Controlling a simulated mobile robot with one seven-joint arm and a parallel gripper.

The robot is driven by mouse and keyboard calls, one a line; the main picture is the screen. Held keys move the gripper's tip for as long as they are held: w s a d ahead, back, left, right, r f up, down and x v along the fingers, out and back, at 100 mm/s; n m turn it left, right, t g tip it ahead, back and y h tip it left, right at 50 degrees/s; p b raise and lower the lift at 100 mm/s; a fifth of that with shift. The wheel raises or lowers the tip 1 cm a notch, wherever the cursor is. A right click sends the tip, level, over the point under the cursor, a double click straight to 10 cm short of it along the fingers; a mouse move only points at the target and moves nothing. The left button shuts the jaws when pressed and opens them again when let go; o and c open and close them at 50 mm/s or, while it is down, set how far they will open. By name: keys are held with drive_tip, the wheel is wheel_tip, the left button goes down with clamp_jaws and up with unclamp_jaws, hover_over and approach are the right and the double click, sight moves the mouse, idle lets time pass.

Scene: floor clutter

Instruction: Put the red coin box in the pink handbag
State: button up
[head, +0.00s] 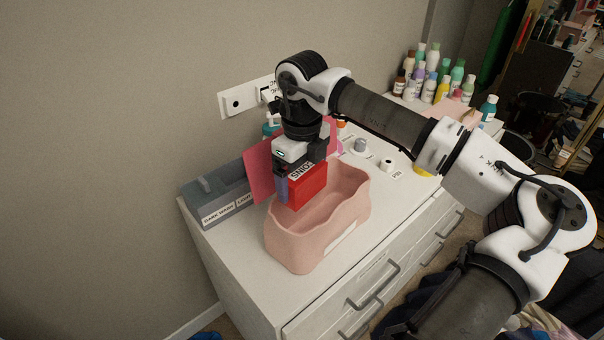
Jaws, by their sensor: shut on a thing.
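The red coin box (311,187) has a white label with upside-down lettering and hangs below the wrist. My gripper (298,168) is shut on it; the fingers are partly hidden. The only pink open-topped holder in view, which I take for the pink handbag (303,247), is a pale pink, wavy-rimmed tub on the white dresser. The box is over the tub's left part, its lower edge near or just inside the rim. I cannot tell whether they touch. The tub's visible inside, to the right of the box, looks empty.
A grey labelled divided box (217,202) and a bright pink flat panel (260,172) stand close behind the tub. Small jars (387,164) are to the right on the white dresser top (222,253). Several bottles (429,86) stand farther back. The dresser's front strip is clear.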

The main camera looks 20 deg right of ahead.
drive_tip(key=shift+f+b, duration=0.45)
drive_tip(key=shift+f, duration=0.45)
drive_tip(key=o, duration=0.7)
